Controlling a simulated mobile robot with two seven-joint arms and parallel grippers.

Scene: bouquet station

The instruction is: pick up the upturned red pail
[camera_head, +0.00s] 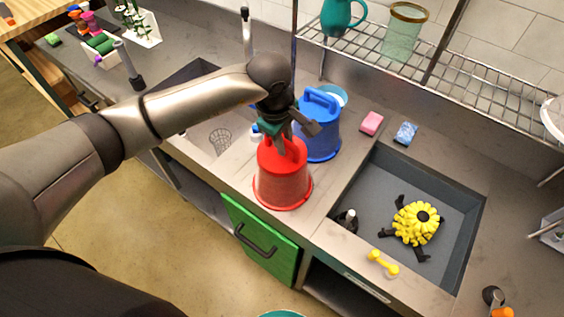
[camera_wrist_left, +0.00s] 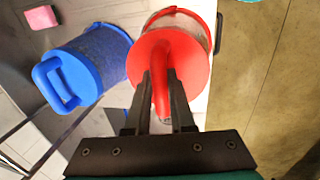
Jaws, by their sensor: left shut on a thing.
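The red pail (camera_head: 283,180) is upturned on the steel counter, its wide rim down, near the front edge. My left gripper (camera_head: 284,140) comes down on it from above. In the left wrist view the two fingers (camera_wrist_left: 160,95) are on either side of the red handle on top of the pail (camera_wrist_left: 190,55), and they are shut on it. The pail looks upright; I cannot tell whether its rim is clear of the counter. My right gripper is not in view.
An upturned blue pail (camera_head: 318,135) stands close behind the red one, to its right. A pink sponge (camera_head: 371,123) and a blue sponge (camera_head: 405,133) lie behind the basin. A wire shelf (camera_head: 470,100) runs above.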

